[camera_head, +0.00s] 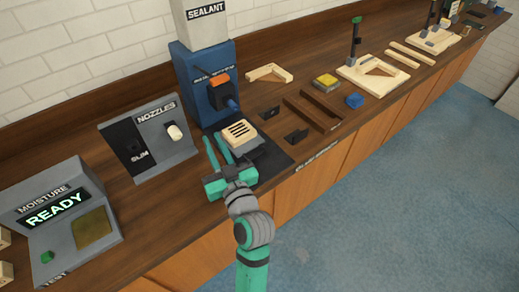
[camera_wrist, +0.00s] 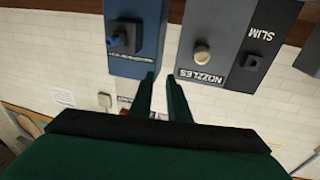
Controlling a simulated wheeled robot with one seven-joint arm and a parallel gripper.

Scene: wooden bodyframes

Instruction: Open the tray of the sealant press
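The sealant press (camera_head: 208,88) is a blue box with a pale top marked SEALANT, an orange part and a dark nozzle on its front. It also shows upside down in the wrist view (camera_wrist: 122,66). In the wrist view, the gap between the fingertips (camera_wrist: 160,77) is empty.
A NOZZLES box (camera_head: 150,140) with a white knob stands left of the press. A MOISTURE box (camera_head: 58,215) reading READY is further left.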

